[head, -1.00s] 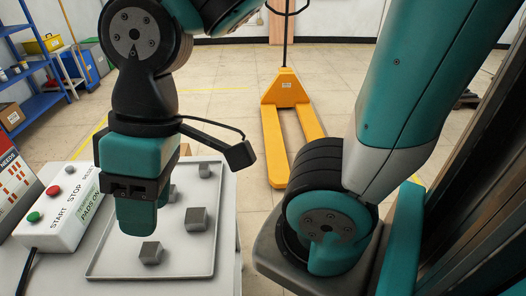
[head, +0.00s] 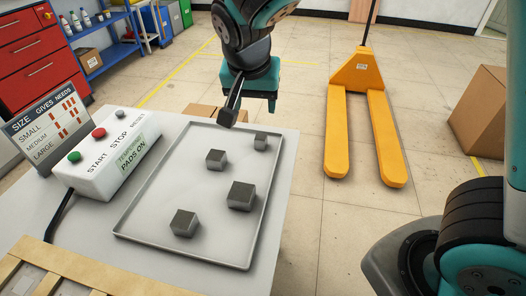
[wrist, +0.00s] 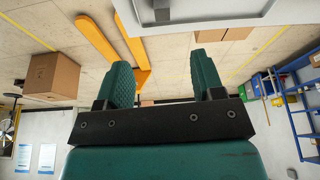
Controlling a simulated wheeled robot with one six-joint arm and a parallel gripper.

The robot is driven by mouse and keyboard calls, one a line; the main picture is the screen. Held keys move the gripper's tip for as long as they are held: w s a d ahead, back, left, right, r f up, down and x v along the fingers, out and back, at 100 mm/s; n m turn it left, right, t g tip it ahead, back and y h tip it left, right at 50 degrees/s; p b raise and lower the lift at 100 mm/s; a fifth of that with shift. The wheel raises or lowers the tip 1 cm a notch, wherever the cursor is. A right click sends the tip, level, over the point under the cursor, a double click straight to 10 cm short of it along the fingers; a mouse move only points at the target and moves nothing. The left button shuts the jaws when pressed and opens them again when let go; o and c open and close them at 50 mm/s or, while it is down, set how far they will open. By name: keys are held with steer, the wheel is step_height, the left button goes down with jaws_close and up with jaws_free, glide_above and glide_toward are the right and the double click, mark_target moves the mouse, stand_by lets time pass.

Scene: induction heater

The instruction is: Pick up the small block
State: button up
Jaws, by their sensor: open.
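Several grey cubes lie apart on a shallow grey tray (head: 140,225). The smallest-looking one, the small block (head: 260,140), sits near the tray's far right corner. Another block (head: 216,159) lies left of it, and two larger-looking ones (head: 241,196) (head: 184,223) lie nearer. My gripper (head: 258,103) is above and beyond the tray's far edge in the head view, apart from every block. In the wrist view my gripper (wrist: 162,72) has its two teal fingers spread, with nothing between them. A pale surface at that view's top edge is cut off.
A white control box (head: 105,165) with buttons and a size sign (head: 50,125) stand left of the tray. A wooden frame (head: 70,265) lies at the near left. Beyond are a yellow pallet jack (head: 362,75), a cardboard box (head: 485,110) and a blue shelf (head: 110,50).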

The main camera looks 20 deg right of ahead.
steer(key=m, duration=0.1)
glide_toward(261, 137)
steer(key=x, duration=0.4)
steer(key=shift+s+a+f, duration=0.15)
steer(key=shift+f, duration=0.25)
steer(key=shift+w+d+x, duration=0.1)
steer(key=shift+w+x, duration=0.05)
steer(key=shift+x, duration=1.35)
steer(key=shift+w+d+x, duration=0.1)
steer(key=shift+w+x, duration=0.05)
steer(key=shift+x, duration=1.35)
steer(key=shift+r+h, duration=0.2)
steer(key=shift+h, duration=0.1)
jaws_close()
steer(key=shift+r, duration=0.1)
